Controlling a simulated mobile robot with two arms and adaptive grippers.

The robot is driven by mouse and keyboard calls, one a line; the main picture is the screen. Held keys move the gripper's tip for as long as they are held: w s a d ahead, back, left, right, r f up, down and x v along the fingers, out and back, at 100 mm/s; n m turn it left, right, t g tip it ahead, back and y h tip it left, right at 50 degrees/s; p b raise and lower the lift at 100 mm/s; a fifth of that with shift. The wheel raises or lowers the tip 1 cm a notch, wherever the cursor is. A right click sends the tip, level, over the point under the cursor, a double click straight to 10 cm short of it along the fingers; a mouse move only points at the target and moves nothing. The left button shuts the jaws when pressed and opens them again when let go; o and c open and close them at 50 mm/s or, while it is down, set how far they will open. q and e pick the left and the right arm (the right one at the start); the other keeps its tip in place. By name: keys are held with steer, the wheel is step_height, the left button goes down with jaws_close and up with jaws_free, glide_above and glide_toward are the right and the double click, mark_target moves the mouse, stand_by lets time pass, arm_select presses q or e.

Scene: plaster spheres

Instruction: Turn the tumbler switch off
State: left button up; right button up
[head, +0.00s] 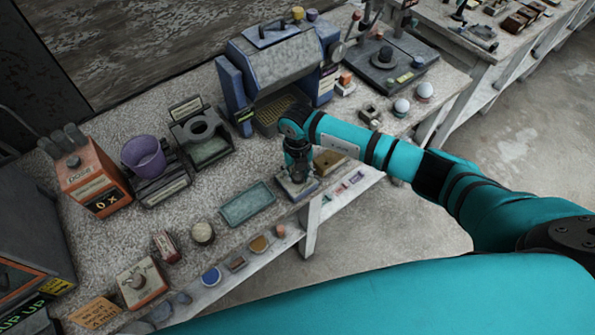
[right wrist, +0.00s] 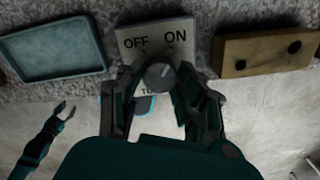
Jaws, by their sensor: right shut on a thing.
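The tumbler switch is a pale box (head: 297,190) at the table's front edge; in the right wrist view its plate (right wrist: 155,38) reads OFF on the left and ON on the right. My right gripper (head: 299,177) is over it from above, its fingers closed around the round grey lever tip (right wrist: 160,76). The fingers hide part of the plate, and I cannot tell which way the lever leans. My left gripper (right wrist: 63,112) shows small at the lower left of the right wrist view, its fingers apart and empty, away from the switch. It is outside the head view.
A teal tray (head: 247,205) lies left of the switch. A tan block with dark holes (right wrist: 265,52) sits close on its right. Behind stands a blue-grey machine (head: 275,65). Small labelled pieces line the front edge. White spheres (head: 402,106) stand farther right.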

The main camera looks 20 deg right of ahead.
mark_target(297, 174)
steer(key=shift+f+n+b, duration=0.15)
steer(key=shift+n+b, duration=0.85)
steer(key=shift+b, duration=0.15)
steer(key=n+b, duration=0.8)
steer(key=b, duration=0.2)
steer(key=shift+w+n, duration=0.1)
steer(key=shift+n, duration=0.3)
steer(key=shift+r+n+b, duration=0.2)
steer(key=shift+n+b, duration=1.4)
steer(key=shift+n, duration=0.1)
steer(key=o, duration=1.2)
steer(key=shift+c, duration=0.2)
step_height(297, 174, up, 12)
